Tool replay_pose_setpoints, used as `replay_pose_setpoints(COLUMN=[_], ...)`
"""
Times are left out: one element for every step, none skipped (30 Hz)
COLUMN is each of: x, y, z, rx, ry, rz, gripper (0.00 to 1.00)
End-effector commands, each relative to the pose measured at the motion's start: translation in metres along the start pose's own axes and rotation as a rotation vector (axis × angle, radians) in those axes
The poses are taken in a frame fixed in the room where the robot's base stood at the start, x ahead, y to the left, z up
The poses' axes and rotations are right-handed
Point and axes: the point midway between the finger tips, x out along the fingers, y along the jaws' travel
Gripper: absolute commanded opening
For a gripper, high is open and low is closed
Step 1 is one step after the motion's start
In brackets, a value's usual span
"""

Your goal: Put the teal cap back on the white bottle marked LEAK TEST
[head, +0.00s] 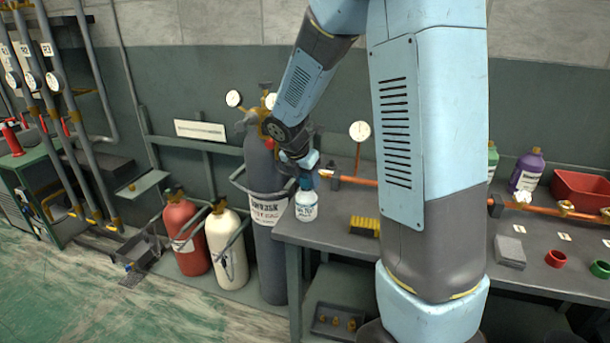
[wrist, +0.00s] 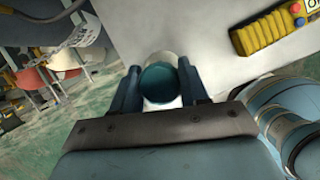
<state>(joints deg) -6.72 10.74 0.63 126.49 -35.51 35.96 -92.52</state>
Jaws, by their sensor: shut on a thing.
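The white bottle (head: 306,208) stands upright near the left end of the grey workbench. Its label has dark print that is too small to read fully. My gripper (head: 307,176) is directly above the bottle, pointing down. In the wrist view my gripper (wrist: 158,88) is shut on the teal cap (wrist: 159,83), with one finger on each side of it. The cap sits over the bottle's mouth area, and a white part of the bottle (wrist: 159,58) shows just behind it. I cannot tell whether the cap touches the neck or is threaded on.
A yellow block (head: 365,227) lies on the workbench (head: 330,246) right of the bottle. A copper pipe with a gauge (head: 359,131) runs behind. A tall grey cylinder (head: 266,225) stands close left of the bench. A purple bottle (head: 527,171) and red bin (head: 580,190) are at right.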

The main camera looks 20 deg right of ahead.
Motion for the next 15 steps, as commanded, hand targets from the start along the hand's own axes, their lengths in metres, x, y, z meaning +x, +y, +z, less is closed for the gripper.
replay_pose_setpoints(x=[0.0022,0.0033,0.0047,0.0057,0.0068,0.0073,0.0069,0.0068,0.0067,0.0067,0.0067,0.0067,0.0067,0.0067,0.0067], y=[-0.0001,-0.0002,-0.0003,-0.0003,-0.0004,-0.0004,-0.0003,-0.0003,-0.0003,-0.0002,-0.0002,-0.0002,-0.0002,-0.0002,-0.0002], z=[-0.0011,-0.0015,-0.0022,-0.0027,-0.0033,-0.0034,-0.0032,-0.0032,-0.0032,-0.0032,-0.0032,-0.0032,-0.0032,-0.0032,-0.0032], rx=[-0.001,-0.001,-0.001,0.000,0.000,0.000,0.001,0.001,0.000,0.000,0.000,0.000,0.000,0.000,0.000], ry=[0.000,0.000,0.000,0.000,0.001,0.000,0.000,0.000,0.000,0.000,0.000,0.000,0.000,0.000,0.000], rz=[-0.001,-0.001,-0.001,-0.001,-0.001,-0.001,0.000,0.000,0.000,0.000,0.000,0.000,0.000,0.000,0.000], gripper=[0.24,0.24,0.24,0.24,0.24,0.45,0.48,0.51,0.54,0.57,0.60,0.64,0.67,0.70,0.74])
